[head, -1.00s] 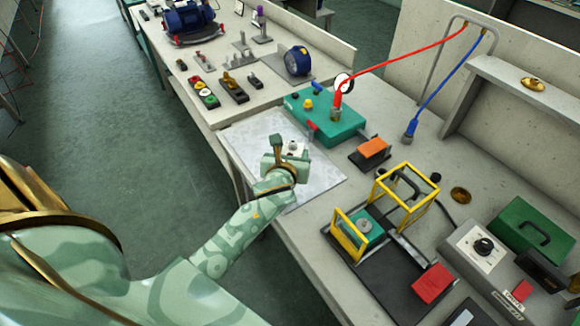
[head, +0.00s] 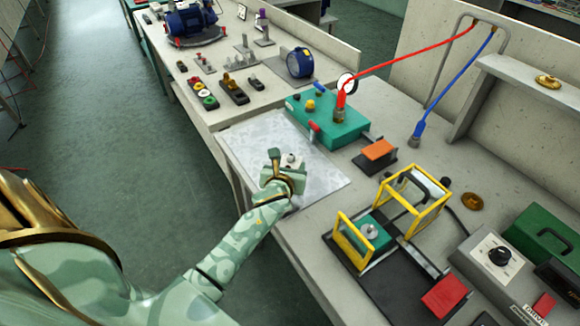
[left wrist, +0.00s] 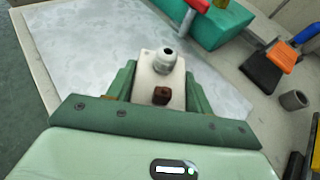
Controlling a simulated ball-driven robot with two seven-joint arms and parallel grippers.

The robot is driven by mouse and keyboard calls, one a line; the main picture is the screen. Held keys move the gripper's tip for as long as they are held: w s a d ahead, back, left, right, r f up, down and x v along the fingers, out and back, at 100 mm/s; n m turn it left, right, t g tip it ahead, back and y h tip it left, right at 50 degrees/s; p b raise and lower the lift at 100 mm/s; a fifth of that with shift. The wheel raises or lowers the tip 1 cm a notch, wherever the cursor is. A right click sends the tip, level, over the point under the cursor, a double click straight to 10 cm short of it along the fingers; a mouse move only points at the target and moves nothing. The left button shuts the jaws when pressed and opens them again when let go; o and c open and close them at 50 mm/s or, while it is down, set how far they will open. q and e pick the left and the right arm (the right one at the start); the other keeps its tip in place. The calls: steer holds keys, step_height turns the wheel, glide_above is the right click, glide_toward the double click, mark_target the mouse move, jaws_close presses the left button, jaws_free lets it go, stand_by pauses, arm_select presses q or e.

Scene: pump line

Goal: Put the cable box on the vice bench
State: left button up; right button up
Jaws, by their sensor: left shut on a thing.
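The cable box is a small white box (left wrist: 160,76) with a grey cable gland on top and a brown spot on its near side. My left gripper (left wrist: 160,92) is shut on it, one green finger on each side. In the head view the white box (head: 291,160) shows just beyond my left gripper (head: 283,176), over the pale metal plate (head: 312,168) at the bench's near edge. I cannot tell whether the box touches the plate. No vice can be made out, so I cannot tell which surface is the vice bench. My right gripper is out of view.
A teal unit (head: 335,122) with red and blue handles stands behind the plate. An orange-topped block (head: 377,151) and a yellow-framed rig (head: 410,205) stand to the right. Another bench (head: 215,110) with a blue motor (head: 190,20) extends at the back left. Open floor lies left.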

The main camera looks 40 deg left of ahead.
arm_select(q)
steer(key=o, duration=0.9)
steer(key=shift+f, duration=0.1)
steer(key=shift+o, duration=0.4)
steer(key=shift+s+d+r+p, duration=0.15)
steer(key=shift+s+r+p, duration=0.15)
steer(key=shift+r, duration=0.1)
steer(key=p+v, duration=0.3)
steer(key=v, duration=0.7)
steer(key=shift+d+r, duration=0.1)
steer(key=shift+s+d+r, duration=0.1)
steer(key=shift+s+d, duration=0.1)
steer(key=shift+s, duration=0.35)
